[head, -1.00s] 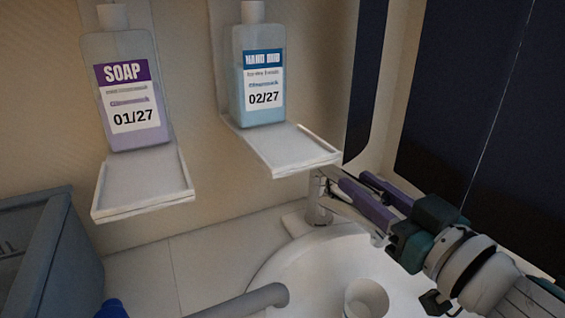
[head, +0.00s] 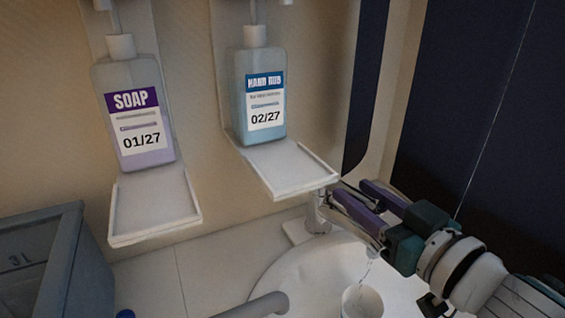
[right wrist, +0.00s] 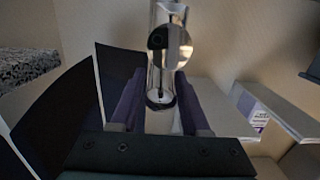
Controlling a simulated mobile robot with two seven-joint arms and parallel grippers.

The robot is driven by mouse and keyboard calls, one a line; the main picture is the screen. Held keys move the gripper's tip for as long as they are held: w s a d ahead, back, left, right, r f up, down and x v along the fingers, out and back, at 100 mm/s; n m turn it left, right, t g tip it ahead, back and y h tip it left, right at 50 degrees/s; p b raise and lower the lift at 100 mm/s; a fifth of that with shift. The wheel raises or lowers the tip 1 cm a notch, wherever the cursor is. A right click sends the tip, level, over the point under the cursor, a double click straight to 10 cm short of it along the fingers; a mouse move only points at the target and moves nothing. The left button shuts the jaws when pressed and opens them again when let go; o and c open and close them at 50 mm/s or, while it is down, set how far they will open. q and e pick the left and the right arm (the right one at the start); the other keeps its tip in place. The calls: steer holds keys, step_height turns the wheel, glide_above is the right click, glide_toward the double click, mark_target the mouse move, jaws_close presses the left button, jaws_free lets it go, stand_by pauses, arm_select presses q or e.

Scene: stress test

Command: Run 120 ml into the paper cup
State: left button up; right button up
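The white paper cup (head: 362,302) stands in the white basin (head: 290,271), cut by the lower edge of the head view. A thin stream of water (head: 367,270) falls to its mouth. The water level inside cannot be made out. The chrome tap (head: 318,213) stands at the basin's back edge; it also shows in the right wrist view (right wrist: 168,45). My right gripper (head: 362,195) is at the tap, above the cup. Its purple fingers are apart, with chrome between them in the right wrist view; whether they clamp it is unclear. My left gripper is not in view.
A soap bottle (head: 134,112) and a hand rub bottle (head: 259,100) stand on wall holders, whose white trays jut out above the counter. A grey bin (head: 62,262) is at lower left. A grey rounded bar (head: 262,304) reaches in front of the basin. Dark panels are at right.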

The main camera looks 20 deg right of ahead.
steer(key=shift+o, duration=1.1)
steer(key=shift+s, duration=0.15)
steer(key=s, duration=0.9)
steer(key=shift+s+d+r, duration=0.3)
steer(key=shift+d+r, duration=0.05)
steer(key=shift+d, duration=0.05)
